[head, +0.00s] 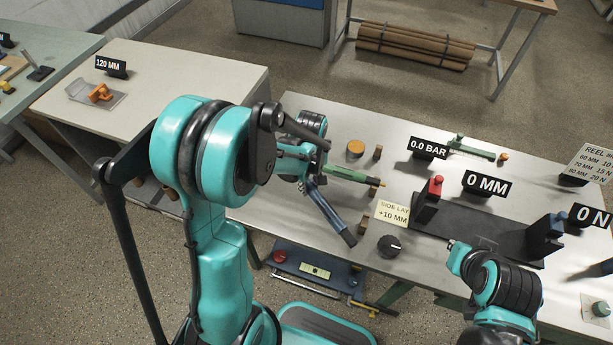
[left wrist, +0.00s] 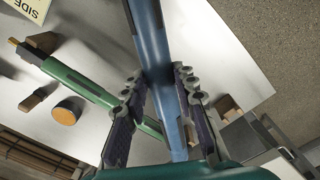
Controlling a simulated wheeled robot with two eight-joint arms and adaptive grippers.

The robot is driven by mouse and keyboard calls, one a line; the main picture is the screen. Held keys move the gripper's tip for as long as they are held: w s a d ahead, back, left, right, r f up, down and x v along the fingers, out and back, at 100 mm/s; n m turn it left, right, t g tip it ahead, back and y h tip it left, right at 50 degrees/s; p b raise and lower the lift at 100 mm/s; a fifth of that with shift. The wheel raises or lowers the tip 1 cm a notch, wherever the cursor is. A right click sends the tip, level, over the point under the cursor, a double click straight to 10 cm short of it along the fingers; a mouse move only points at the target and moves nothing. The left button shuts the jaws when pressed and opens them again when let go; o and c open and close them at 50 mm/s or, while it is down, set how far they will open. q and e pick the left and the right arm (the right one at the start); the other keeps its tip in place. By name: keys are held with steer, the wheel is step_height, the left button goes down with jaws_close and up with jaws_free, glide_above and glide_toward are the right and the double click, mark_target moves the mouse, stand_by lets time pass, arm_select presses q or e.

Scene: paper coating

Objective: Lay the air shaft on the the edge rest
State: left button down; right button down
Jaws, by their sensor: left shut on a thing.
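My left gripper (head: 306,172) is over the steel table and shut on a blue shaft (head: 332,213). In the left wrist view, the blue shaft (left wrist: 158,55) runs between the two fingers (left wrist: 158,100). In the head view it slants toward the table's front edge. A green shaft (head: 352,176) with a brass tip lies beside it, and in the left wrist view it (left wrist: 80,82) passes behind the blue one. Small brown blocks (head: 362,227) stand near the front edge; I cannot tell which is the edge rest. My right gripper (head: 456,246) is partly visible at the front, its fingers unclear.
A brass-coloured cylinder (head: 355,148) and another brown block (head: 377,153) stand behind the shafts. A black knob (head: 389,246) and the side lay card (head: 393,212) are to the right. A dark coating bed (head: 475,232) lies farther right. A lower shelf (head: 315,270) holds tools.

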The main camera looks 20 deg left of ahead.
arm_select(q)
steer(key=n, duration=0.4)
steer(key=shift+s+a+r, duration=0.15)
steer(key=shift+a+r, duration=0.2)
steer(key=shift+a, duration=0.05)
steer(key=n, duration=0.3)
steer(key=shift+a+p, duration=0.4)
steer(key=shift+d, duration=0.1)
steer(key=shift+f+b, duration=2.7)
steer(key=shift+f, duration=0.15)
steer(key=shift+f+b, duration=1.5)
steer(key=shift+b, duration=0.15)
steer(key=c, duration=1.1)
jaws_free()
